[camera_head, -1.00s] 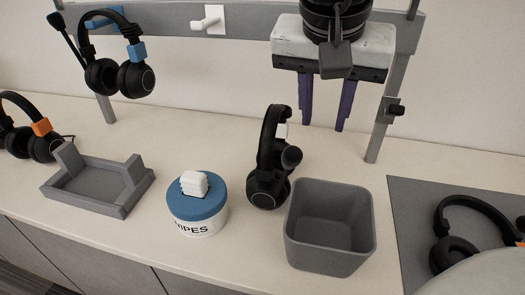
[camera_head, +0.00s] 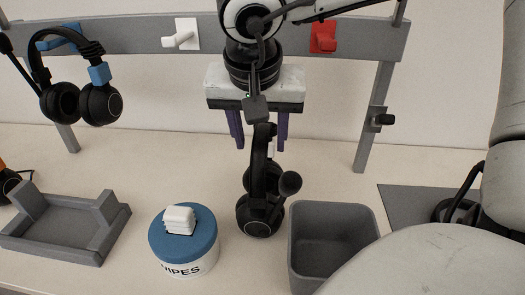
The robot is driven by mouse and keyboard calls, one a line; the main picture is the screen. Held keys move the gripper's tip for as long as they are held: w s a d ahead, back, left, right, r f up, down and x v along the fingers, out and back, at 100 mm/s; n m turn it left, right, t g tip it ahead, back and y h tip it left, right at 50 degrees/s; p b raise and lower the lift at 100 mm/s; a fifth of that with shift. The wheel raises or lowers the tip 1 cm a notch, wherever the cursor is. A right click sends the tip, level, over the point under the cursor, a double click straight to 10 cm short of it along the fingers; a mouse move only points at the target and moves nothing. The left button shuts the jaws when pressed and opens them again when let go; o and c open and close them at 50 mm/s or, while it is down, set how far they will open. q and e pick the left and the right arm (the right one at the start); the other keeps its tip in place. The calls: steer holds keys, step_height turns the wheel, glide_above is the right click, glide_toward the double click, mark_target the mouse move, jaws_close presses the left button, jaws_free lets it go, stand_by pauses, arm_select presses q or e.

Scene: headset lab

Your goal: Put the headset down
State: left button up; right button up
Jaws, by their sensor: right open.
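A black headset (camera_head: 259,206) with a white clip near its band stands upright on the counter, between the wipes tub and the grey bin. My right gripper (camera_head: 260,133) is above it, pointing down, with two purple fingers apart. The top of the headband shows between the fingers in the picture; I cannot tell whether it is truly between them in depth. The gripper is open and not closed on the band. My left gripper is out of view.
A wipes tub (camera_head: 183,247) and a grey bin (camera_head: 334,212) flank the headset. A grey cradle (camera_head: 103,222) is empty at left. A blue-clipped headset (camera_head: 101,103) hangs from the rail. The rail has white (camera_head: 182,38) and red (camera_head: 323,37) hooks. A grey mat (camera_head: 405,201) lies at right.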

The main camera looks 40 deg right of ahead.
steer(key=x, duration=0.4)
steer(key=shift+d, duration=0.15)
jaws_close()
